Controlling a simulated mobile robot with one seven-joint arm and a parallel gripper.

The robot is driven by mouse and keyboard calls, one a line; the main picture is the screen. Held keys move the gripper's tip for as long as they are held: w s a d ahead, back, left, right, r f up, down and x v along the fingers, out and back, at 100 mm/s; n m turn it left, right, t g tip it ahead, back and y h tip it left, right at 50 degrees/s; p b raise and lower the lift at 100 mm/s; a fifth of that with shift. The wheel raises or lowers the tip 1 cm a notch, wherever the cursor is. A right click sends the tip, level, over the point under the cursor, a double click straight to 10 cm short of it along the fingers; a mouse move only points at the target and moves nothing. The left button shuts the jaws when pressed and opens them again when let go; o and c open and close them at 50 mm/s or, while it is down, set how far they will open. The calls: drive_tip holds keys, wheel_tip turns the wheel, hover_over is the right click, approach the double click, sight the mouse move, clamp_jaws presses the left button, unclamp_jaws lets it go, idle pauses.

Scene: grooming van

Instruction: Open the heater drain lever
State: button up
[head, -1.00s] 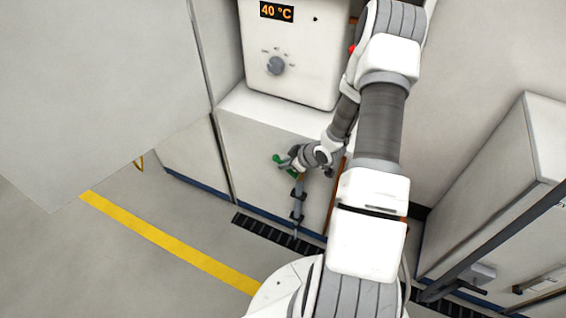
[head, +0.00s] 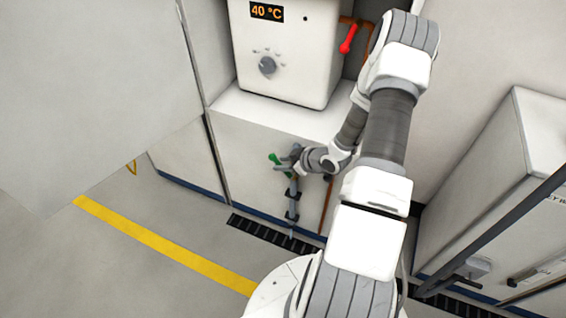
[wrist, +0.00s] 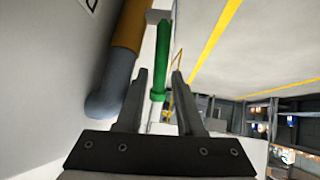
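The green lever (head: 274,158) sits on the drain pipe below the heater (head: 285,55). In the wrist view the green lever (wrist: 163,50) is a long bar running up the picture, its near end between my fingertips. My gripper (head: 284,164) is beside the lever in the head view, with its fingers around the upper part of the drain pipe area. In the wrist view my gripper (wrist: 160,80) is open, with a gap on both sides of the lever. Whether the lever is deep between the fingers cannot be told. The lever's pivot is partly hidden.
A red lever (head: 348,38) is on the pipe at the heater's right side. The drain pipe (head: 292,205) runs down to a black floor grate (head: 265,234). An orange pipe (wrist: 130,25) with a grey elbow lies left of my fingers. Open floor is at left.

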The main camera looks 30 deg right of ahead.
drive_tip(key=shift+o, duration=0.7)
drive_tip(key=shift+w+r, duration=0.1)
drive_tip(key=shift+w, duration=0.05)
